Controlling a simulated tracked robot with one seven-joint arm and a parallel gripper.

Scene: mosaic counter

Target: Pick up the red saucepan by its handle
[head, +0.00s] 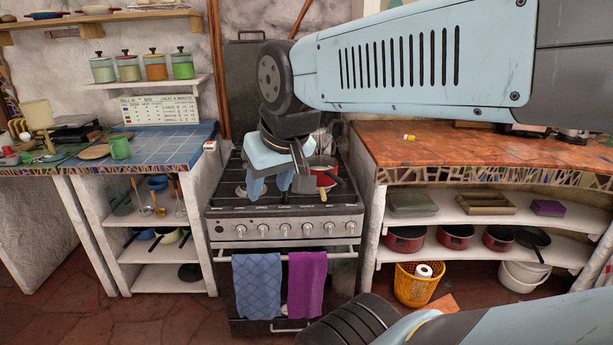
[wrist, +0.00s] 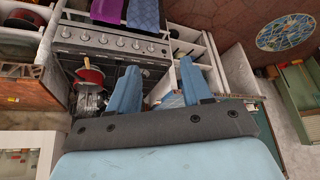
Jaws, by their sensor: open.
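The red saucepan (head: 325,180) sits on the right part of the stove top, partly hidden behind my arm in the head view. Its handle points toward the stove's front edge. In the wrist view, which looks upside down, the red saucepan (wrist: 90,76) is left of my fingers, its handle pointing up the picture. My gripper (head: 270,186) is over the stove, left of the saucepan and apart from it. In the wrist view my gripper (wrist: 158,76) has its two fingers spread with nothing between them.
The stove (head: 285,225) has knobs and a rail with a blue towel (head: 257,285) and a purple towel (head: 306,280). A shiny metal pot (wrist: 90,102) stands beyond the saucepan. A blue-tiled counter (head: 175,143) is left; an orange-tiled counter (head: 440,150) is right.

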